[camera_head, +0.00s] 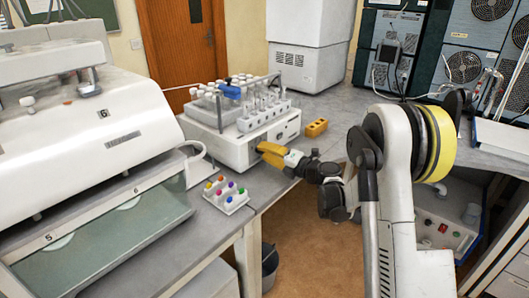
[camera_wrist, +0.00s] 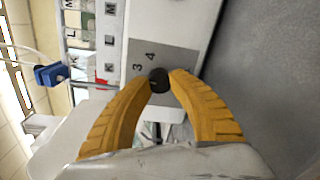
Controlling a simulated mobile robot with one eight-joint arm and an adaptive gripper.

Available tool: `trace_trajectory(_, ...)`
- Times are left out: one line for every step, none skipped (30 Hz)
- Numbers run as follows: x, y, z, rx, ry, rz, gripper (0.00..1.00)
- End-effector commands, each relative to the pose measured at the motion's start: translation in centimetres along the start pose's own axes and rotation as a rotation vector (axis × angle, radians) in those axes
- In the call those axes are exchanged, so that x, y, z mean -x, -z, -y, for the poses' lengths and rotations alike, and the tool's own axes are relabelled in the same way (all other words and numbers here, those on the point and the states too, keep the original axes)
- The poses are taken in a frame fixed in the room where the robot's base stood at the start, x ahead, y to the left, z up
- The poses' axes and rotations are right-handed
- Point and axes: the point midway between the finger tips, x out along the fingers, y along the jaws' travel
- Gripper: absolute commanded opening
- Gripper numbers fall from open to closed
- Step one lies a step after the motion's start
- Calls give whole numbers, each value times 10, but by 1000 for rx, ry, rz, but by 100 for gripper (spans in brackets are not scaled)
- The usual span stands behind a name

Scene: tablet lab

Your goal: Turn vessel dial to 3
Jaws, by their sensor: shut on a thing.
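The vessel (camera_head: 222,150) is a white box-shaped unit on the bench in the head view, with a rack of tubes and bottles on top. In the wrist view its grey panel (camera_wrist: 178,60) carries a small round black dial (camera_wrist: 159,79) with the printed numbers 3 and 4 beside it. My gripper (camera_head: 262,150) has yellow fingers and reaches the vessel's front face. In the wrist view my gripper (camera_wrist: 161,80) is shut on the dial, one fingertip on each side. The dial's pointer and exact setting cannot be made out. The fingers hide the dial in the head view.
A small yellow block (camera_head: 316,127) lies on the bench right of the vessel. A white tray with colored caps (camera_head: 226,195) sits near the front bench edge. A large white machine (camera_head: 95,140) fills the left. A blue item (camera_head: 230,91) is on top of the vessel.

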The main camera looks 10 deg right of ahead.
Motion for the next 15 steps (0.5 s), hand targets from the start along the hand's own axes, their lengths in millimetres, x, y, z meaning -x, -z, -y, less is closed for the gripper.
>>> trace_trajectory(0, -1, -1, -34, -1, -1, 0)
trace_trajectory(0, -1, -1, -56, -1, -2, 0)
trace_trajectory(0, -1, -1, -82, -1, -4, 0)
trace_trajectory(0, -1, -1, -99, -1, -5, 0)
trace_trajectory(0, -1, -1, -118, -1, -7, 0)
trace_trajectory(0, -1, -1, -139, -1, -8, 0)
trace_trajectory(0, -1, -1, -153, -1, -9, 0)
trace_trajectory(0, -1, -1, -167, -1, -10, 0)
trace_trajectory(0, -1, -1, -184, -1, -12, 0)
trace_trajectory(-1, -1, -1, -194, -1, -13, 0)
trace_trajectory(-1, -1, -1, -205, -1, -13, 0)
trace_trajectory(-1, -1, -1, -216, -1, -14, 0)
trace_trajectory(-1, -1, -1, -224, -1, -15, 0)
trace_trajectory(-1, -1, -1, -231, -1, -15, 0)
trace_trajectory(-1, -1, -1, -238, -1, -16, 0)
